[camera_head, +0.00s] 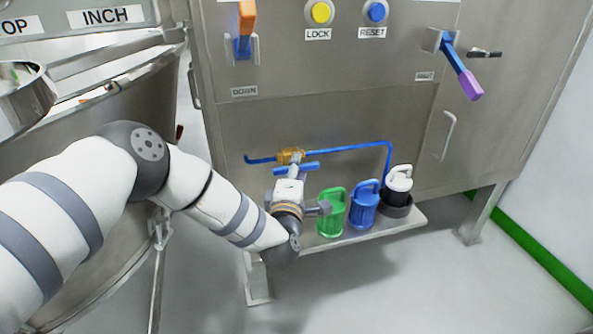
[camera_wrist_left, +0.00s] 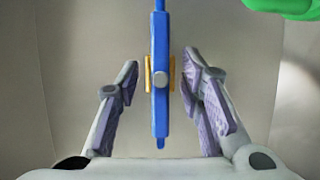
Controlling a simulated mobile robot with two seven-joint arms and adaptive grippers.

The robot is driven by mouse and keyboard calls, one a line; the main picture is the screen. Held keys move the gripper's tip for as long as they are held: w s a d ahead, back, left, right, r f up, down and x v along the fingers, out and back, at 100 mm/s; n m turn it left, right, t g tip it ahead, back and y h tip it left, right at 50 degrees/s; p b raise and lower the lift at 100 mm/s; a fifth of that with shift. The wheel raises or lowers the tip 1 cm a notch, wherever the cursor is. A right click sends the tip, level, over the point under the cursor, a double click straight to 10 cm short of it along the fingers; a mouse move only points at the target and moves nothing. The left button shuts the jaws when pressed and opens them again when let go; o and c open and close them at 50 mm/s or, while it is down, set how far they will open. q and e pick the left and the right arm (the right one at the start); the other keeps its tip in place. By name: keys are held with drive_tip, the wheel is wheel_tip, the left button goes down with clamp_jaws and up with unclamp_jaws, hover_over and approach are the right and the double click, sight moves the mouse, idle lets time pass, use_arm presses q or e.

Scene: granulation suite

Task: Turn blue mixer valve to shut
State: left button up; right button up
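The mixer valve has a brass body (camera_head: 291,155) on a thin blue pipe (camera_head: 345,148) low on the steel cabinet front. Its blue handle (camera_head: 312,166) lies roughly along the pipe. In the left wrist view the handle (camera_wrist_left: 160,110) stands upright in the picture with a round grey hub, and the brass body (camera_wrist_left: 172,72) shows behind it. My left gripper (camera_head: 291,174) is at the valve, and partly covers it in the head view. In the left wrist view the gripper (camera_wrist_left: 161,76) is open, one finger on each side of the handle, with gaps on both sides. My right gripper is not shown.
A green jug (camera_head: 332,214), a blue jug (camera_head: 364,207) and a black-and-white jug (camera_head: 398,183) stand on the shelf (camera_head: 400,222) just right of my gripper. An orange-and-blue lever (camera_head: 246,22) and a blue-and-purple lever (camera_head: 464,75) are higher on the cabinet.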

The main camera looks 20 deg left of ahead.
use_arm(q)
drive_tip(key=shift+w, duration=0.4)
drive_tip(key=shift+c, duration=0.4)
clamp_jaws()
